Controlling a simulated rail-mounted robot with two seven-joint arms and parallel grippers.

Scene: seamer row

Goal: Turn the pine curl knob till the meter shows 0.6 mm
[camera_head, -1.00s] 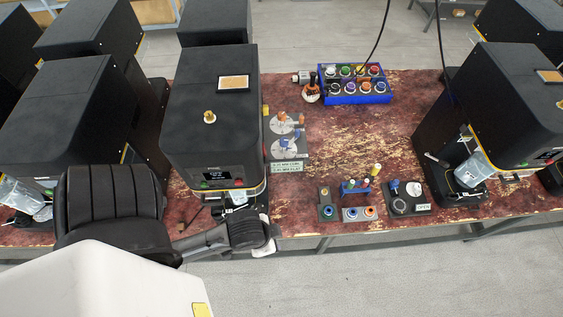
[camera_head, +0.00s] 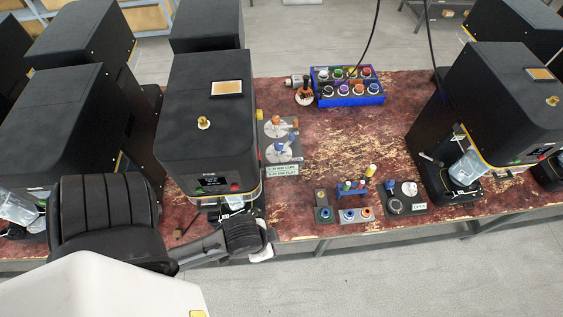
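The middle black machine (camera_head: 205,95) has a small dark display (camera_head: 212,181) on its front, its reading too small to make out. A brass knob (camera_head: 204,123) stands on its top, and a yellow knob (camera_head: 259,114) sits on its right side. I cannot tell which knob is the pine curl knob. My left arm comes in from the lower left. Its wrist and gripper (camera_head: 246,236) are at the front of this machine, below the display. The fingers are mostly hidden, so I cannot tell their opening or whether they touch anything. My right gripper is not in view.
Right of the machine, a grey plate (camera_head: 297,128) holds an orange and a blue tool beside a lettered label (camera_head: 283,170). A blue crate (camera_head: 348,98) of coloured pots stands behind. Small stands (camera_head: 345,215) line the front edge. Another machine (camera_head: 500,90) stands right. The red tabletop's middle is clear.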

